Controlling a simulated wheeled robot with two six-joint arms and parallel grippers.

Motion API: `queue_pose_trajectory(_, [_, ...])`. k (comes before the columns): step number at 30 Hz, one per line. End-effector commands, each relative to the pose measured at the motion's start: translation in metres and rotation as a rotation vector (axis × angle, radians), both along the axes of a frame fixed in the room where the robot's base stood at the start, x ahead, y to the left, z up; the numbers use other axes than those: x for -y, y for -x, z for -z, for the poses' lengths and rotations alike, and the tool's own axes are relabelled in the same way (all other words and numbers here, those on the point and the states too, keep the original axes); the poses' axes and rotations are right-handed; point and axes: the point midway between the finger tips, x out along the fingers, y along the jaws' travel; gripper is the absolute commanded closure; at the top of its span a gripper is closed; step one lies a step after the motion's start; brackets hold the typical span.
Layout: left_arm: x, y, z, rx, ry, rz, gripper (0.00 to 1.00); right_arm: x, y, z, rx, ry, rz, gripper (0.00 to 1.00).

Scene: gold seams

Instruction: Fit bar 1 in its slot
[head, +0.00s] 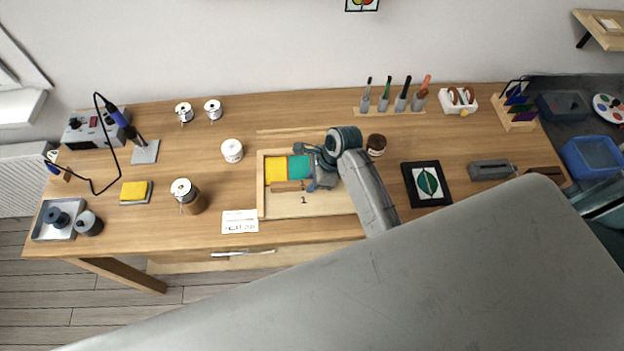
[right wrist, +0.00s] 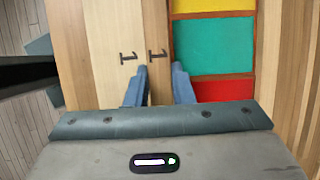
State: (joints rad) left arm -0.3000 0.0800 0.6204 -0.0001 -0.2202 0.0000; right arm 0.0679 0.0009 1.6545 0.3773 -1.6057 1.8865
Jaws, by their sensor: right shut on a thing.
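Bar 1 (right wrist: 156,25) is a narrow brown wooden bar marked 1. My right gripper (right wrist: 160,85) is shut on it, with a blue-grey finger on each side. In the head view, the bar (head: 286,186) lies along the near side of the coloured glass panes, and my right gripper (head: 322,176) covers its right end. The wooden tray (head: 261,205) has a printed 1 beside the bar. The bar runs parallel to the panes, close against their edge. I cannot tell whether it is seated or slightly raised. My left gripper is out of view.
The tray holds a yellow pane (head: 275,170), a teal pane (head: 299,164) and a red pane (right wrist: 222,90). A white card (head: 240,222) lies left of the tray. A white jar (head: 232,150) and a dark jar (head: 376,145) stand nearby. The bench front is mostly clear.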

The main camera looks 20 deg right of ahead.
Motion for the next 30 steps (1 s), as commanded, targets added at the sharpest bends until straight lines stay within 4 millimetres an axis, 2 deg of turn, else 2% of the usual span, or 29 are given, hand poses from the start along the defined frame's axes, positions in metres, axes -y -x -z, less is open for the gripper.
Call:
queue_pose_trajectory(29, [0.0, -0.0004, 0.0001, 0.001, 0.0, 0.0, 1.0, 0.0001, 0.0009, 0.0046, -0.002, 0.001, 0.001, 1.0])
queue_pose_trajectory(30, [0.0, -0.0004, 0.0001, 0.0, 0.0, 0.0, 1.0, 0.0001, 0.0009, 0.0048, -0.002, 0.001, 0.001, 0.75])
